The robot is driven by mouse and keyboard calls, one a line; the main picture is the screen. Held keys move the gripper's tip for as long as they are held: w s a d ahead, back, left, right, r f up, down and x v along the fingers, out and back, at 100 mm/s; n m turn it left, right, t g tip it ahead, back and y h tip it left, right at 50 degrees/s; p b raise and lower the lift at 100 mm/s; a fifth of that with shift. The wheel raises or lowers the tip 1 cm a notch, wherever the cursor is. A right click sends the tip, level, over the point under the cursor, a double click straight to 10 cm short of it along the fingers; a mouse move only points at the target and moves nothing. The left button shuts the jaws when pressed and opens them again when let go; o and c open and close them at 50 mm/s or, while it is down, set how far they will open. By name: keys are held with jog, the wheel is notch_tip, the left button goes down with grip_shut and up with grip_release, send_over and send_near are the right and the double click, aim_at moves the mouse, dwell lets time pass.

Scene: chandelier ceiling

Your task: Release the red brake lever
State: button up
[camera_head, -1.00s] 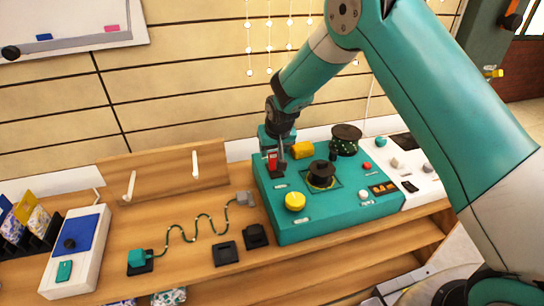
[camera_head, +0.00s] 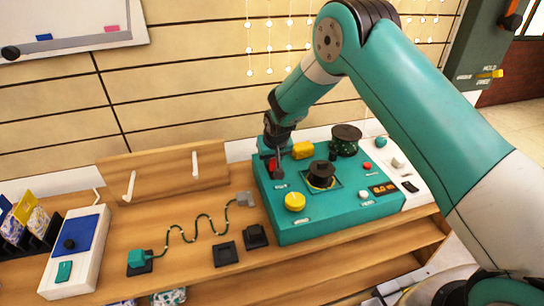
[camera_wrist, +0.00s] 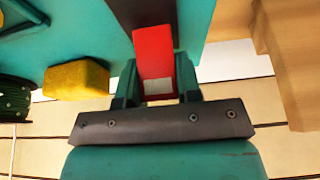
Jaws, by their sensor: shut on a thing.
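The red brake lever (camera_wrist: 153,52) stands in a dark slot at the back left of the teal control box (camera_head: 305,225). In the head view the lever (camera_head: 272,165) is mostly hidden by my gripper. My gripper (camera_wrist: 158,88) has its two fingers on either side of the lever and is shut on it, as the wrist view shows. In the head view my gripper (camera_head: 274,155) is at the box's back left corner.
A yellow block (camera_head: 303,150), a black spool-like knob (camera_head: 321,174) and a yellow button (camera_head: 295,201) are on the box close by. A dark green round part (camera_head: 345,139) stands behind.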

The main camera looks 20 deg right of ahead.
jog(key=shift+s+t+b, duration=0.4)
jog(key=shift+t+b, duration=0.7)
jog(key=shift+b, duration=0.2)
jog(key=shift+s+r+t, duration=0.1)
jog(key=shift+r+t, duration=0.15)
jog(key=shift+t, duration=0.15)
jog(key=o, duration=0.9)
jog(key=v, duration=1.7)
jog(key=shift+r, duration=0.25)
